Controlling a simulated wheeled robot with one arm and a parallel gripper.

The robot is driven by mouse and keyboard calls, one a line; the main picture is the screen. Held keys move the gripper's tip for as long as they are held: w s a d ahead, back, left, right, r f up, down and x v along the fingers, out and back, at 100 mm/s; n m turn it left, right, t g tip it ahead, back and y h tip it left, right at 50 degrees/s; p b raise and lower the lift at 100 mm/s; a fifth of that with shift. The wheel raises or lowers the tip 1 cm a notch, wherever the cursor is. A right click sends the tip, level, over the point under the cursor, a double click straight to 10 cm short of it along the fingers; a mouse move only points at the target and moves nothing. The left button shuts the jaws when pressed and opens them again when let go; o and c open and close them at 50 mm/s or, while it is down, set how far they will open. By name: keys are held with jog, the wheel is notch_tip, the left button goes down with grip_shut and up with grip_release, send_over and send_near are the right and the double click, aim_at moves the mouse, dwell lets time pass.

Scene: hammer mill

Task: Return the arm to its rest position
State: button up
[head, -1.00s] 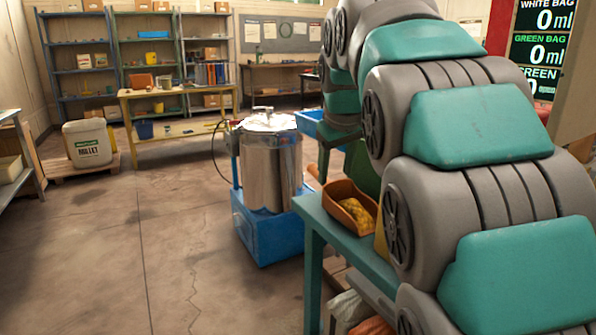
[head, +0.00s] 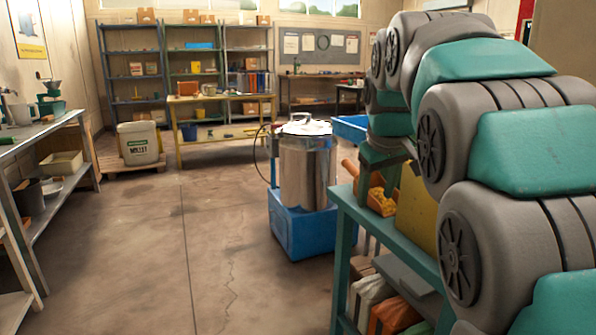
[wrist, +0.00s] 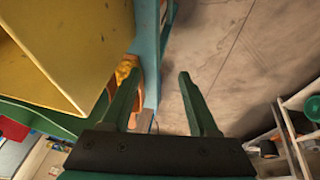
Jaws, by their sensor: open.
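My gripper (wrist: 160,72) shows in the wrist view with its two dark green fingers spread apart and nothing between them. In the head view, my grey and teal arm fills the right side and bends down over the teal table (head: 345,207). The arm's end is partly hidden there, close to an orange scoop (head: 381,203) with yellow contents.
A steel drum (head: 307,172) stands on a blue base (head: 300,235) left of the table. Orange and white sacks (head: 395,312) lie under the table. A grey workbench (head: 45,133) stands at the left edge. The floor between is free.

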jog(key=s+f+m+g, duration=0.1)
jog(key=s+f+g, duration=0.1)
jog(key=s+f, duration=0.6)
jog(key=s+f+m+g, duration=0.1)
jog(key=s+f+g, duration=0.1)
jog(key=s+f, duration=0.7)
jog(key=s+f+m+g, duration=0.2)
jog(key=s+f, duration=0.7)
jog(key=s, duration=1)
jog(key=shift+f, duration=0.1)
jog(key=shift+c, duration=0.2)
